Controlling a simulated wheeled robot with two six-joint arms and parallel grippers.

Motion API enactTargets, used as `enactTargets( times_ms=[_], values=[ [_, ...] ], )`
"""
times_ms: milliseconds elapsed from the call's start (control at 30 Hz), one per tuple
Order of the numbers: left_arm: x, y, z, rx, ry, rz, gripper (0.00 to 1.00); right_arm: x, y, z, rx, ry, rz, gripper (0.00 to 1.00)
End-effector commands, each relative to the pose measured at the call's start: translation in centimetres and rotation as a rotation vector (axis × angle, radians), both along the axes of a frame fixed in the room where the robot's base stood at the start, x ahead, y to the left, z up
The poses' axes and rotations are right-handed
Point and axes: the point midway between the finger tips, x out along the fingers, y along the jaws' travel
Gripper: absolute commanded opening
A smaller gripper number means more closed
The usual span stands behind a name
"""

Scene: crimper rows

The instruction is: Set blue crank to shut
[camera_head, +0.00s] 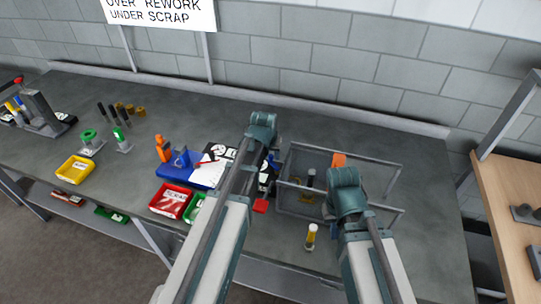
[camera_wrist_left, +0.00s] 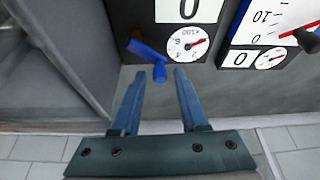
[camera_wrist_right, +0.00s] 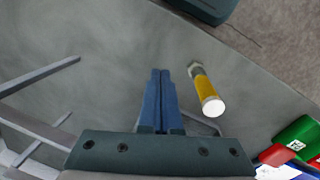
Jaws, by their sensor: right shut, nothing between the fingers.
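The blue crank (camera_wrist_left: 148,50) is on the front of a dark box with a white label and a round gauge (camera_wrist_left: 185,44). Its arm slants down to the right and ends in a round blue knob (camera_wrist_left: 159,73). My left gripper (camera_wrist_left: 160,80) is open, with one finger on either side of the knob; I cannot tell if either touches it. In the head view my left arm covers most of the box. My right gripper (camera_wrist_right: 160,76) is shut and empty above the bench, beside a yellow and white cylinder (camera_wrist_right: 205,90).
A grey wire-sided bin (camera_head: 385,163) is right of my left arm. Red (camera_head: 171,201) and yellow (camera_head: 75,170) trays sit left on the bench (camera_head: 210,110).

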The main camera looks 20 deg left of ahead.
Motion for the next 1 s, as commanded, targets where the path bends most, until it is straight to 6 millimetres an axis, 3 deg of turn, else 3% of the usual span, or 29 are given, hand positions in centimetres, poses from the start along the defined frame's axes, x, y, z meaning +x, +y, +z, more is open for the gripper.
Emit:
enactTargets(
  times_ms=[33,200,233,667,1000],
  values=[
    [0.00,0.00,0.00,0.000,0.000,0.000,0.32,0.00,0.00,0.00,0.000,0.000,0.000,0.00],
    [0.00,0.00,0.00,0.000,0.000,0.000,0.02,0.00,0.00,0.00,0.000,0.000,0.000,0.00],
    [0.00,0.00,0.00,0.000,0.000,0.000,0.00,0.00,0.00,0.00,0.000,0.000,0.000,0.00],
    [0.11,-0.03,-0.01,0.000,0.000,-0.034,0.00,0.00,0.00,-0.01,0.000,0.000,0.000,0.00],
    [0.81,-0.61,-0.01,-0.001,0.001,-0.267,0.00,0.00,0.00,-0.01,0.000,0.000,0.000,0.00]
  ],
)
